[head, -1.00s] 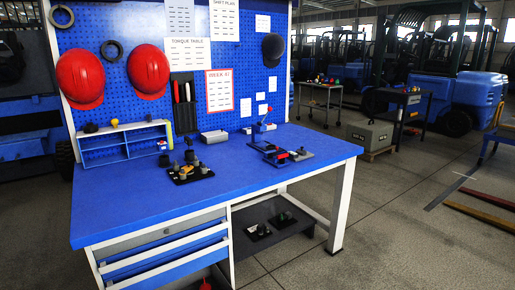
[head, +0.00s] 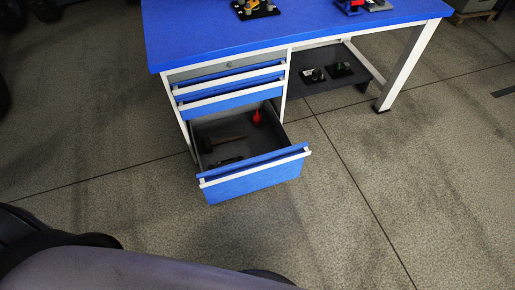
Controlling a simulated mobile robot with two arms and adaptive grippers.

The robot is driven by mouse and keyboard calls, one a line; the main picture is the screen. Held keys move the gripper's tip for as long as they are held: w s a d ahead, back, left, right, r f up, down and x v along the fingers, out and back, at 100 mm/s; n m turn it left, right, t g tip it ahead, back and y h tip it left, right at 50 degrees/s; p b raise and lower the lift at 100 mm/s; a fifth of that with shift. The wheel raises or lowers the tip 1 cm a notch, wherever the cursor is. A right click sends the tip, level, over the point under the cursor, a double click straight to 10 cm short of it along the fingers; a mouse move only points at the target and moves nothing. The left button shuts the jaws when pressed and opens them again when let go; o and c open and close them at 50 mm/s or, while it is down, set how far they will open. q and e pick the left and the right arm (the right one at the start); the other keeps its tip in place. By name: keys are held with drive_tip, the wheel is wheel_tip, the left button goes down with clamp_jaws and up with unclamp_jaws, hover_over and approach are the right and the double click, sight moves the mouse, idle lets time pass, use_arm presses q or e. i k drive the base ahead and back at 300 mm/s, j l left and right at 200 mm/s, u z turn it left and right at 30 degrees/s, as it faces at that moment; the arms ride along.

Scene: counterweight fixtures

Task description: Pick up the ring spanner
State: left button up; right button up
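No ring spanner can be told for sure in the head view. The bottom drawer (head: 254,177) of the blue workbench is pulled open. In it lie a dark hammer-like tool (head: 226,141), a dark, low tool (head: 226,161) near the front that is too dim to name, and a red object (head: 257,117) at the back right. The drawer's front wall may hide part of its floor. Neither of my grippers is in view.
The workbench top (head: 215,32) has dark fixtures (head: 255,9) near its back edge. A lower shelf (head: 350,62) holds small dark trays with parts. A white leg (head: 408,65) stands at the right. The floor (head: 330,215) before the drawer is clear.

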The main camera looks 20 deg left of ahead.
sight(226, 162)
drive_tip(key=u, duration=0.85)
drive_tip(key=i+l, duration=0.05)
